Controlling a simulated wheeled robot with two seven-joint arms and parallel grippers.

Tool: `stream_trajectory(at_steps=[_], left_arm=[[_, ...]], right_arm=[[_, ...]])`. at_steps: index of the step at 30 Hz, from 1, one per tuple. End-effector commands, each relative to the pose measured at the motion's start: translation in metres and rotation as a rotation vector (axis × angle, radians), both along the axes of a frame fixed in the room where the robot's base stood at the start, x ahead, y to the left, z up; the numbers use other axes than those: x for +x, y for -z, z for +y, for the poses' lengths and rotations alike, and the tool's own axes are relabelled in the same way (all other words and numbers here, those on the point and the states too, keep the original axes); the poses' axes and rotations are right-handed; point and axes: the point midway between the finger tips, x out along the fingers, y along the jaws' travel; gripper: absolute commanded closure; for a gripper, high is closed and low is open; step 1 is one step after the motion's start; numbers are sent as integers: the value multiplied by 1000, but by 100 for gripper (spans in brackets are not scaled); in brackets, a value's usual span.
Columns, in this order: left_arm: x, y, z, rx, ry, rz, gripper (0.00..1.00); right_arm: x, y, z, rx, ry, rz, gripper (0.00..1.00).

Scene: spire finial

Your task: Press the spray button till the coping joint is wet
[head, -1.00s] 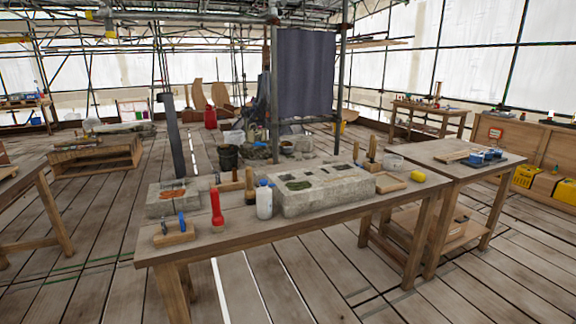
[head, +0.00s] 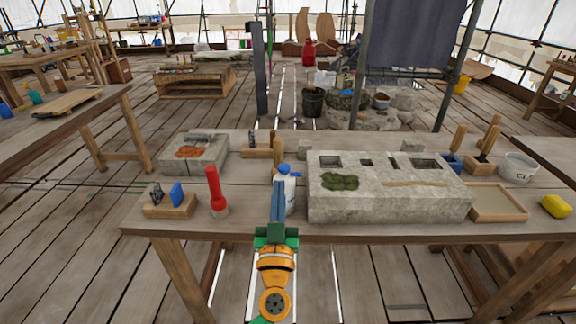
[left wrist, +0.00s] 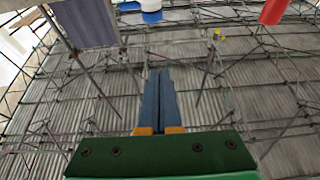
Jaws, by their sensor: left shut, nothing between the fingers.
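The white spray bottle with a blue top (head: 291,194) stands upright on the wooden table, at the left end of the large coping stone (head: 400,204). The stone has several square recesses, a green mossy patch (head: 340,182) and a tan strip (head: 415,184). I cannot tell whether any joint is wet. My left gripper (head: 279,186) is shut and empty, fingers pointing up in front of the bottle and hiding part of it. Contact with the bottle cannot be made out. My right gripper is out of view.
A red tool (head: 215,193) and a wooden block with blue pieces (head: 170,206) stand left of the bottle. A smaller stone with a reddish patch (head: 194,154) lies behind. A shallow tray (head: 497,214) and a yellow sponge (head: 555,206) lie right.

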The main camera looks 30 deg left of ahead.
Motion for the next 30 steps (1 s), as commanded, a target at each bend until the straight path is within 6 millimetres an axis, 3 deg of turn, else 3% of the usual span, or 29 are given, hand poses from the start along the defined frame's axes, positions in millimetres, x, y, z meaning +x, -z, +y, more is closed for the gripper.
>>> stream_trajectory(at_steps=[5,17,21,30], left_arm=[[10,-6,5,2,2,-1,100],[79,-33,48,1,1,-2,100],[81,-4,49,2,2,4,100],[81,8,49,0,2,1,100]], right_arm=[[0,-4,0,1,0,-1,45],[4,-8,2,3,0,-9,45],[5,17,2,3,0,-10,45],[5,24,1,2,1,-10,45]])
